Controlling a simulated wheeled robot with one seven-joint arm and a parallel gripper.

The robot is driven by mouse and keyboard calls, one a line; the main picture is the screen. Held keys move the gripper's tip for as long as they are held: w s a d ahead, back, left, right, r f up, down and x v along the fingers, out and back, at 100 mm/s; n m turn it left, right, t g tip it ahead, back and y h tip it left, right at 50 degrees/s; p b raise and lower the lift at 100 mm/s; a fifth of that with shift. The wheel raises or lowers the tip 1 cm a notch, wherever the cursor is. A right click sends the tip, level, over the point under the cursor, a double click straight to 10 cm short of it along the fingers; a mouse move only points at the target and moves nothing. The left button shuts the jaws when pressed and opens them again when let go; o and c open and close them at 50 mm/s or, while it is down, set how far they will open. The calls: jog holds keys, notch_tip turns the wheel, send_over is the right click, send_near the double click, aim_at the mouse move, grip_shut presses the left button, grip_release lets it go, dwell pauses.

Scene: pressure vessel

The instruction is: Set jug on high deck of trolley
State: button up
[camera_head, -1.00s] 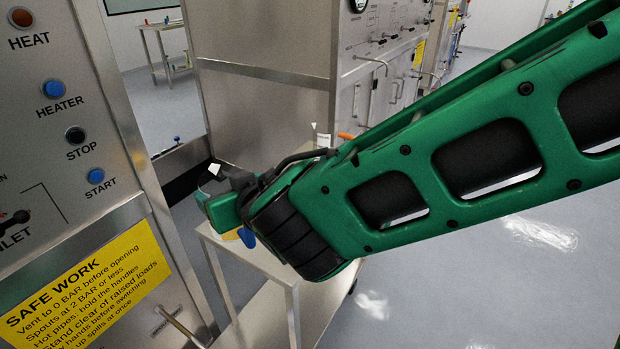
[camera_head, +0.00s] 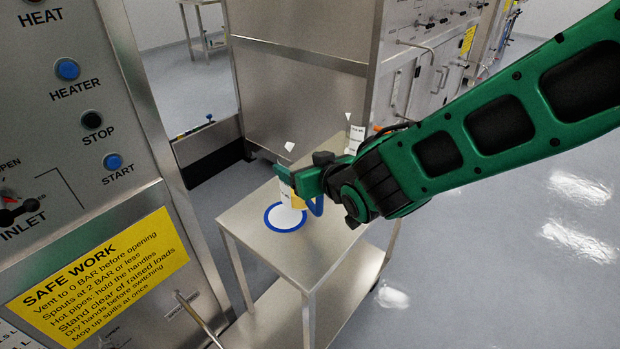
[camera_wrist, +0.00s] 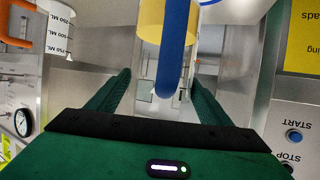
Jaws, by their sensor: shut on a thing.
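The jug (camera_head: 288,194) is clear and pale, with a yellow band (camera_wrist: 165,25) and a blue handle (camera_wrist: 172,55). My gripper (camera_head: 296,181) is shut on the jug; in the wrist view its green fingers stand either side of the handle. The trolley (camera_head: 247,225) is steel, with a high deck and a low deck (camera_head: 262,328). The jug is upright over the high deck, at a white round spot with a blue ring (camera_head: 285,228). I cannot tell whether its base touches the deck. My gripper hides part of it.
A second vessel with an orange handle (camera_wrist: 18,38) and ML marks stands at the trolley's back corner; it also shows in the head view (camera_head: 356,136). A control panel (camera_head: 75,120) stands close on the left. A steel cabinet (camera_head: 300,90) is behind. Floor is clear on the right.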

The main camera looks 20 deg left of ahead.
jog(key=shift+w+d+f, duration=0.1)
jog(key=shift+w+f, duration=0.15)
jog(key=shift+f, duration=0.6)
jog(key=shift+w+d+f, duration=0.15)
jog(key=shift+w+f, duration=0.05)
jog(key=shift+f, duration=0.65)
jog(key=shift+w+d+f, duration=0.1)
jog(key=shift+w+f, duration=0.15)
jog(key=shift+f, duration=0.6)
jog(key=o, duration=1.5)
jog(key=shift+f, duration=0.1)
jog(key=v, duration=1.2)
